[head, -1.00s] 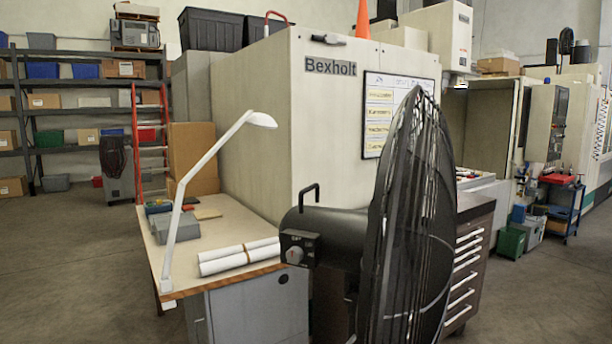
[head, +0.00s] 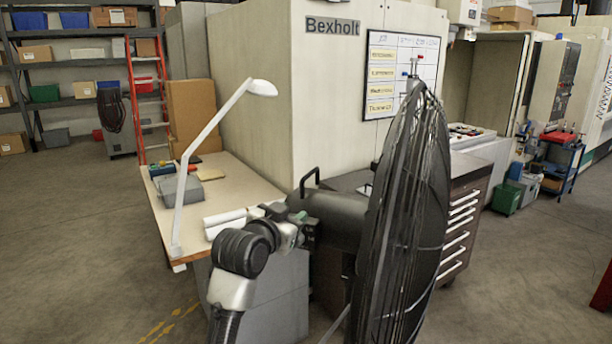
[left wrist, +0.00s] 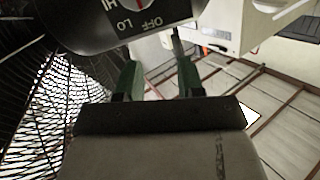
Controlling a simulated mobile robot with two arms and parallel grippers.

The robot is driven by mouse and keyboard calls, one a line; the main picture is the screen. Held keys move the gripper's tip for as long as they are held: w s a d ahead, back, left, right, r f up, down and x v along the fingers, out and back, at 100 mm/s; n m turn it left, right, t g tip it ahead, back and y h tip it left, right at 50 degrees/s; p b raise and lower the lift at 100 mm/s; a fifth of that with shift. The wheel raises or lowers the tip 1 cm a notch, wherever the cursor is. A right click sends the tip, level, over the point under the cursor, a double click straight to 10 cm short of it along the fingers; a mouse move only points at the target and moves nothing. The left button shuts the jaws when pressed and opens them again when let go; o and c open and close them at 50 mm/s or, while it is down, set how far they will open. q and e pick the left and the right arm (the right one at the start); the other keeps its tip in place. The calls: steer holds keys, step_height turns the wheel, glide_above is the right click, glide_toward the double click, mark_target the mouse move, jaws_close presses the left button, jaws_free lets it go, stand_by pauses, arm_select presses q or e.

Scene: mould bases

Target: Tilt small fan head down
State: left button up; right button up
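The black fan stands in the middle of the head view. Its wire cage (head: 405,220) is seen nearly edge-on and upright, facing right. Its motor housing (head: 335,215) extends left, with a loop handle (head: 310,180) on top. My left gripper (head: 303,226) is at the housing's left end, by the control box. In the left wrist view, the control box (left wrist: 125,18) with a dial marked HI, LO and OFF is just beyond the green fingertips (left wrist: 157,68). The fingers are apart with nothing clearly between them. Contact with the box cannot be told. My right gripper is not in view.
A workbench (head: 235,185) with a white lamp (head: 190,150), grey boxes and paper rolls (head: 225,222) stands left of the fan. A large machine (head: 270,80) is behind it and a drawer cabinet (head: 460,220) to its right. Open floor lies at left and right.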

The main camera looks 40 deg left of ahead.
mark_target(301, 181)
arm_select(q)
steer(key=shift+n+t+y, duration=0.3)
steer(key=shift+t+y, duration=0.1)
steer(key=shift+t, duration=0.2)
steer(key=w+a+r+p, duration=0.1)
steer(key=w, duration=0.2)
steer(key=w+a+r+p, duration=0.1)
steer(key=w+r+p, duration=0.1)
steer(key=w, duration=0.1)
steer(key=w+a+r+p, duration=0.1)
steer(key=w, duration=0.3)
steer(key=shift+a+r+p, duration=0.2)
steer(key=shift+a+p, duration=0.05)
steer(key=shift+p, duration=0.05)
steer(key=shift+w+a+f, duration=0.1)
steer(key=shift+w+f, duration=0.05)
steer(key=shift+w, duration=0.35)
jaws_close()
